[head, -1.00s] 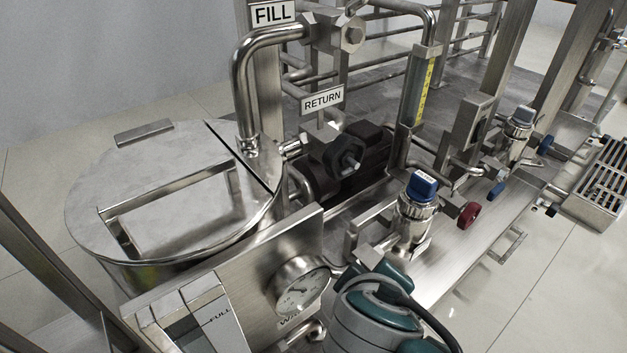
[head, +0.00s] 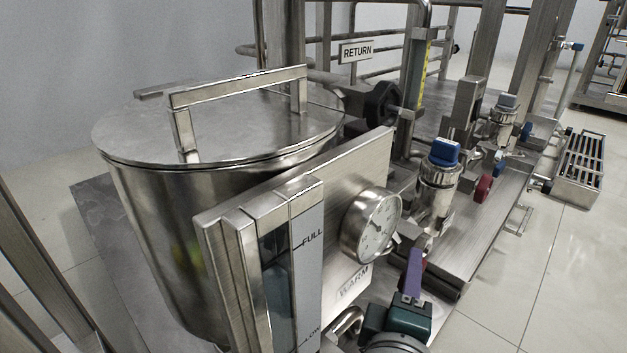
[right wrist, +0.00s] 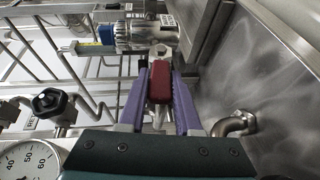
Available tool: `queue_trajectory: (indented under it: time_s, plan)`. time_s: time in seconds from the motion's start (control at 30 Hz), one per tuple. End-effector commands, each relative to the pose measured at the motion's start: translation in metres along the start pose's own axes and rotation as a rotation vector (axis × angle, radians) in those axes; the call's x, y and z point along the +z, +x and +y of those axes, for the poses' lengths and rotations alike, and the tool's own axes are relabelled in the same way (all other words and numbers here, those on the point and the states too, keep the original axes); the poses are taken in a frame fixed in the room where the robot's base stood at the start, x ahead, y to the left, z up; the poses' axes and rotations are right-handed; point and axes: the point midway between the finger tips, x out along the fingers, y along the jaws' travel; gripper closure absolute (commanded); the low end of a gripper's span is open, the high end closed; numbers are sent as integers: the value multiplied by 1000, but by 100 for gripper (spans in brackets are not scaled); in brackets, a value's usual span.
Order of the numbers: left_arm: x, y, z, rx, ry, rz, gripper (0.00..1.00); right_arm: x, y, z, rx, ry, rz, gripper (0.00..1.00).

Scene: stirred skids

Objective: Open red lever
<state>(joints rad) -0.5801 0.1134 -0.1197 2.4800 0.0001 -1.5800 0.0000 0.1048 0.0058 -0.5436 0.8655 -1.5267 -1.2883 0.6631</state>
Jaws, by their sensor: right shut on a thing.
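The red lever (right wrist: 160,86) has a dark red grip and sits lengthwise between the two purple fingers of my right gripper (right wrist: 160,72) in the right wrist view. The gripper is shut on this red grip. In the head view my right gripper (head: 413,265) reaches up from the bottom, below the valve with a blue cap (head: 437,180). There the lever is mostly hidden behind the finger. My left gripper is not in view.
A lidded steel tank (head: 170,215) stands at the left. A plate with a round gauge (head: 371,224) and a FULL level window (head: 307,250) is close left of my right gripper. A second red handle (head: 483,188) lies farther back.

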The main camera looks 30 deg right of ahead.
Motion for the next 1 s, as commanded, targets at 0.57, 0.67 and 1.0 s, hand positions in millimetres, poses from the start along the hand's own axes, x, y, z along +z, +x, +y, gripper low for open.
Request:
queue_trajectory:
  time_s: [0.57,0.67,1.0]
  plan:
    - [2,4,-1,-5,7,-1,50,0,1,-2,40,-17,-1,100]
    - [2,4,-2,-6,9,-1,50,0,1,-2,40,-17,-2,63]
    - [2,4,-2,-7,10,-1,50,1,1,-2,39,-17,-2,37]
